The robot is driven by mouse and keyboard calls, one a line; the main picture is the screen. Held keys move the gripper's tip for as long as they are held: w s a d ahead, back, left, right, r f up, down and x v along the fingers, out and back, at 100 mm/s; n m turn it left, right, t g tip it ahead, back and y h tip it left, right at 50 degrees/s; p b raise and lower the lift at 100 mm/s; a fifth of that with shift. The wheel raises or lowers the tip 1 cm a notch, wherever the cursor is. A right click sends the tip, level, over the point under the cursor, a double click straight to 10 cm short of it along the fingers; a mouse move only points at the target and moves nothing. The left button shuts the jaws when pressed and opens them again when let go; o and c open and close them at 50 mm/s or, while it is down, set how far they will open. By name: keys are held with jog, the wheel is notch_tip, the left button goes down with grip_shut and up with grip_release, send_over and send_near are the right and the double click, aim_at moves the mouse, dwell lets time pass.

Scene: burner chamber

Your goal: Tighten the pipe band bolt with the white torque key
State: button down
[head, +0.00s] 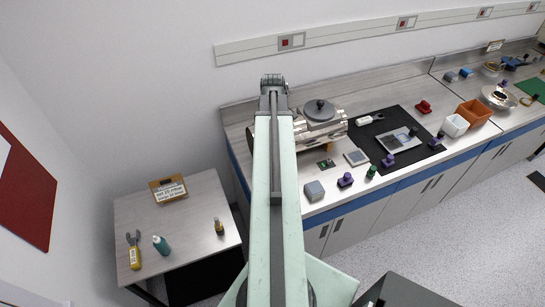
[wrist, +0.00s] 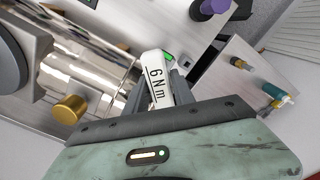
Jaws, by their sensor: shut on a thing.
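My gripper (wrist: 158,92) is shut on a white key marked "6 Nm" (wrist: 154,72), which sticks out ahead between the fingers in the wrist view. Its far tip is not clear. In the head view my gripper (head: 273,84) is at the end of my raised arm, left of the chamber, and the held key cannot be made out. The shiny metal chamber pipe (head: 325,127) lies on the bench; it also shows at the left of the wrist view (wrist: 92,55), apart from the key. I cannot make out the band bolt.
A brass knob (wrist: 70,109) sits beside the pipe. A grey round lid (head: 319,109) tops the chamber. Another white tool (head: 368,120) lies by the black mat (head: 395,116). A side table (head: 185,222) holds a teal bottle (head: 161,245) and a sign (head: 169,190).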

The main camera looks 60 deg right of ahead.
jog(key=shift+r+p, duration=1.5)
notch_tip(320, 180, up, 4)
jog(key=p, duration=0.4)
jog(key=shift+r, duration=0.1)
jog(key=n, duration=0.6)
